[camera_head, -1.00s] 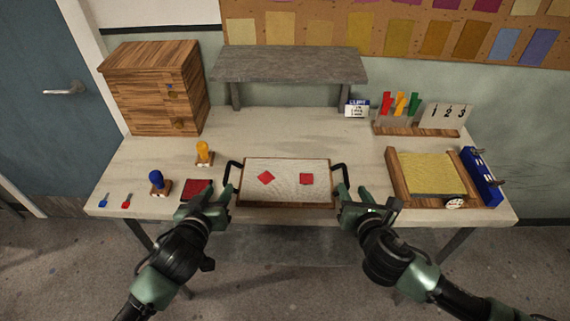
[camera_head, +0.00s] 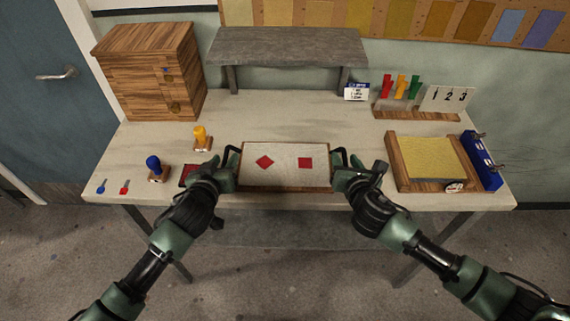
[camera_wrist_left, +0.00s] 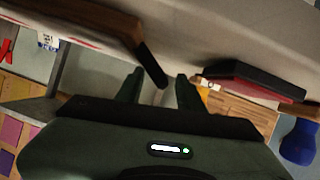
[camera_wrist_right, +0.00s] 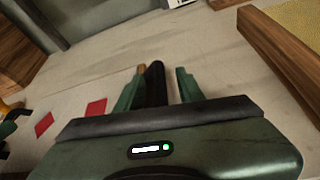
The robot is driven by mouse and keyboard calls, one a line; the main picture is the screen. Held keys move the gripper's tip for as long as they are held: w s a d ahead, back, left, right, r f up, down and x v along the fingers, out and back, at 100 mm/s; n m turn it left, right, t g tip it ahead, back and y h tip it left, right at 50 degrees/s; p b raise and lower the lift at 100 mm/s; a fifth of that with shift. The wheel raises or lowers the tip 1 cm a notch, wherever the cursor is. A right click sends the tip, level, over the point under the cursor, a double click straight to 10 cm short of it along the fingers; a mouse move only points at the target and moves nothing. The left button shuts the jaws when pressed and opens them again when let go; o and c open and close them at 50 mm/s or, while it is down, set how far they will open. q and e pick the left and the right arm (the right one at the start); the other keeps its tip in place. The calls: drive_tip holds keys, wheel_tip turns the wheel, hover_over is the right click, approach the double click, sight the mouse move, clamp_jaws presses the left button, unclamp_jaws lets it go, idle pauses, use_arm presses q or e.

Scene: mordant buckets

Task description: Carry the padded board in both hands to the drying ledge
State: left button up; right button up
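The padded board (camera_head: 286,178) is a pale panel with a brown rim and two red squares. It lies flat at the table's front edge with a black handle at each end. My left gripper (camera_head: 229,168) is at the left handle (camera_head: 236,150); in the left wrist view its fingers are apart with the dark handle (camera_wrist_left: 150,66) between their tips. My right gripper (camera_head: 343,170) is at the right handle; in the right wrist view its fingers are apart around the black handle (camera_wrist_right: 156,84). The drying ledge (camera_head: 286,46) is probably the grey raised shelf at the back, with a bare top.
A wooden cabinet (camera_head: 150,70) stands left of the shelf. Yellow (camera_head: 201,137) and blue (camera_head: 154,168) stamps and a red pad (camera_head: 188,175) are left of the board. A yellow-topped wooden tray (camera_head: 432,158) is at right. The table between board and shelf is clear.

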use_arm(q)
drive_tip(key=shift+w+d+f, duration=0.1)
drive_tip(key=shift+w+f, duration=0.1)
drive_tip(key=shift+w, duration=0.35)
use_arm(e)
drive_tip(key=shift+w+f, duration=0.25)
drive_tip(key=shift+w, duration=0.3)
use_arm(q)
clamp_jaws()
use_arm(e)
clamp_jaws()
drive_tip(key=shift+d, duration=0.15)
